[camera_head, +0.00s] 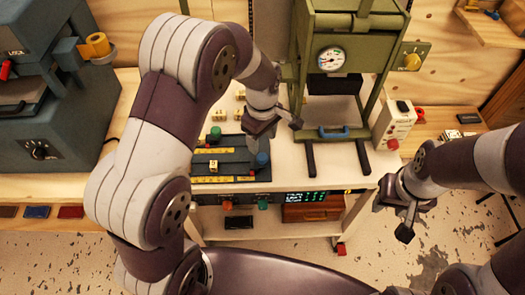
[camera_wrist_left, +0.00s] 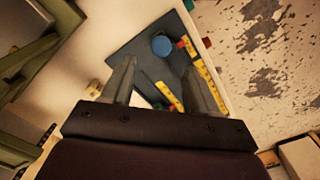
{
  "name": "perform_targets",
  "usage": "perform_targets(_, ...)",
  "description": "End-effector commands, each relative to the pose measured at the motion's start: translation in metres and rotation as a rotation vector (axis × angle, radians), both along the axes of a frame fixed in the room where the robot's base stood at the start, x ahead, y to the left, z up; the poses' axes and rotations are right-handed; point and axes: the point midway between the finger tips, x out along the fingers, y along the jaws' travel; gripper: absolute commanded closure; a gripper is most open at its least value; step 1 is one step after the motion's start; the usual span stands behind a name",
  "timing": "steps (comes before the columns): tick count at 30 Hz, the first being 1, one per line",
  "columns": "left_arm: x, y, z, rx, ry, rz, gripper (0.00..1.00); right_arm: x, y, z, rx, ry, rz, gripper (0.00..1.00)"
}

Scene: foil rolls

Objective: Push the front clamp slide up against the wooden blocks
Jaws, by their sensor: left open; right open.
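The dark clamp fixture (camera_head: 235,172) lies on the white bench top, with yellow ruler strips, a blue knob (camera_head: 262,160) and a green knob (camera_head: 215,133). A wooden block (camera_head: 213,166) sits on it. The front clamp slide cannot be told apart clearly from the fixture. My left gripper (camera_head: 272,131) is open and empty above the fixture's right back part. In the left wrist view the blue knob (camera_wrist_left: 161,45) and ruler strip (camera_wrist_left: 207,88) show beyond the open fingers (camera_wrist_left: 160,65). My right gripper (camera_head: 393,221) is open and empty, right of the bench.
A green press (camera_head: 333,25) with a gauge stands behind right, a blue-handled piece at its foot. Several small wooden blocks (camera_head: 240,95) lie behind the fixture. A control box (camera_head: 394,125) stands at the right. A large grey machine (camera_head: 40,130) fills the left.

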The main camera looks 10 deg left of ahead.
Motion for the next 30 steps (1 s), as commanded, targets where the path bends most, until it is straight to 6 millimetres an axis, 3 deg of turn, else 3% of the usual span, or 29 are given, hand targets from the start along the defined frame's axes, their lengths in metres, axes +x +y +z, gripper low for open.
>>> perform_targets(3,-0.001,0.000,-0.029,0.000,0.002,-0.001,0.41,0.000,0.000,0.003,0.000,0.000,0.000,0.57)
perform_targets(9,0.000,0.000,-0.063,0.000,0.000,-0.002,0.41,0.000,0.000,0.005,0.000,0.000,0.000,0.57)
perform_targets(20,0.000,0.000,-0.072,-0.001,-0.003,-0.003,0.41,0.000,0.000,0.005,0.000,0.000,0.000,0.57)
perform_targets(25,0.000,0.000,-0.072,-0.001,-0.003,-0.003,0.96,0.000,0.000,0.005,0.000,0.000,0.000,0.57)
perform_targets(30,0.000,0.001,-0.072,-0.001,-0.003,-0.002,1.00,0.000,0.000,0.006,0.000,0.000,0.000,0.57)
